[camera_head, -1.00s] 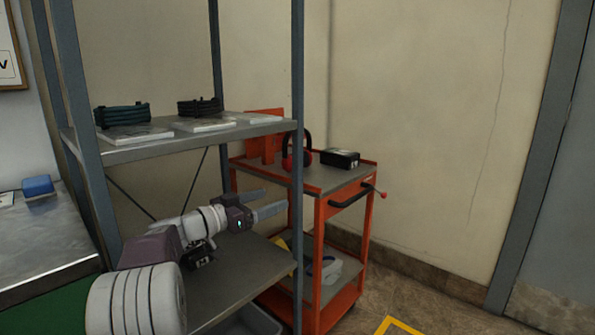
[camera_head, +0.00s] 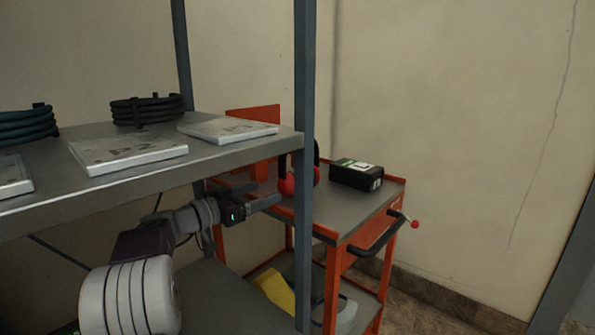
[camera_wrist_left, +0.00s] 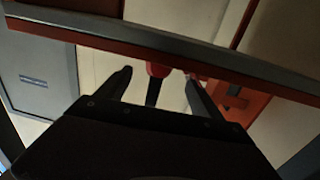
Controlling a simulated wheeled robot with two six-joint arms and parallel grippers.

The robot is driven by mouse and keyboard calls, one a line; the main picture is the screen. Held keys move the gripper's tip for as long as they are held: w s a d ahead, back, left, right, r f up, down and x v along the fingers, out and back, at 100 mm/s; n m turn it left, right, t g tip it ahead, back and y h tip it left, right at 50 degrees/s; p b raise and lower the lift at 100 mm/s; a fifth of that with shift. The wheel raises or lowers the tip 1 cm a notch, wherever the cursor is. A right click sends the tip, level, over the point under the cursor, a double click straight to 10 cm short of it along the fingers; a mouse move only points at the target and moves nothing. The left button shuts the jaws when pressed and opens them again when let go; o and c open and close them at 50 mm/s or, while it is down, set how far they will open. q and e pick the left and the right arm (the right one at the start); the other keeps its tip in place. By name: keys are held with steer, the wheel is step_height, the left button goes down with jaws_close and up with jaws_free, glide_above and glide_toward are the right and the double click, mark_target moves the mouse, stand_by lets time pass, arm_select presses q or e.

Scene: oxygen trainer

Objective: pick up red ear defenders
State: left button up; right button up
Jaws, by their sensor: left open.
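The red ear defenders (camera_head: 287,186) stand on the top of the orange trolley, partly hidden behind the grey shelf post. A red cup and part of the dark band show in the left wrist view (camera_wrist_left: 157,69), seen between the fingers. My left gripper (camera_head: 268,194) is open, below the upper shelf board and left of the post, with its fingers pointing right towards the ear defenders. It also shows in the left wrist view (camera_wrist_left: 160,76), with its two dark fingers apart. I cannot tell how far the cup is from the fingertips. My right gripper is not in view.
The shelf post (camera_head: 305,120) stands close to my left gripper. The upper shelf board (camera_head: 100,190) holds white plates and dark coiled hoses. A black box (camera_head: 356,174) lies on the trolley (camera_head: 345,212), right of the ear defenders. An orange panel stands behind them (camera_head: 252,119).

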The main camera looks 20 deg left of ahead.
mark_target(281, 184)
arm_select(q)
steer(key=x, duration=0.4)
steer(key=shift+w+d+r+b, duration=0.1)
steer(key=shift+d+r+b, duration=0.1)
steer(key=shift+b, duration=0.2)
steer(key=x, duration=0.4)
steer(key=shift+w, duration=0.25)
jaws_close()
step_height(281, 184, up, 10)
steer(key=p, duration=0.5)
